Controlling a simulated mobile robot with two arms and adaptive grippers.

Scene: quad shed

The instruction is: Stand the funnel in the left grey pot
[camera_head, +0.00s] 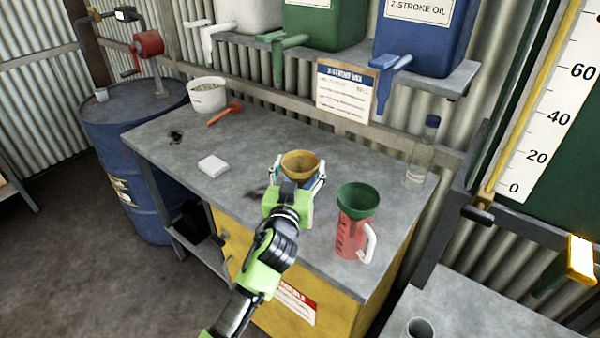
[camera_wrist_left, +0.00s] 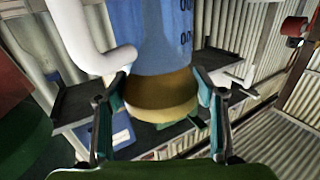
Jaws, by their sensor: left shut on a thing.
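A yellow funnel (camera_head: 300,162) sits with its spout end down in a blue jug (camera_head: 281,180) on the grey workbench. My left gripper (camera_head: 299,182) is shut on the yellow funnel, a finger on each side. The left wrist view, which looks upside down, shows the yellow funnel (camera_wrist_left: 162,98) between the fingers and the blue jug (camera_wrist_left: 160,35) with its white handle. A green funnel (camera_head: 358,198) stands in a red jug (camera_head: 352,238) to the right. One grey pot (camera_head: 421,329) shows at the bottom edge; I cannot tell which pot it is. My right gripper is out of view.
The workbench (camera_head: 250,135) also holds a white block (camera_head: 212,166), a white tub (camera_head: 207,95), an orange tool (camera_head: 225,115) and a clear bottle (camera_head: 422,155). Oil containers (camera_head: 425,35) sit on the shelf above. The lower grey bench (camera_head: 480,310) at right has clear room beside the pot.

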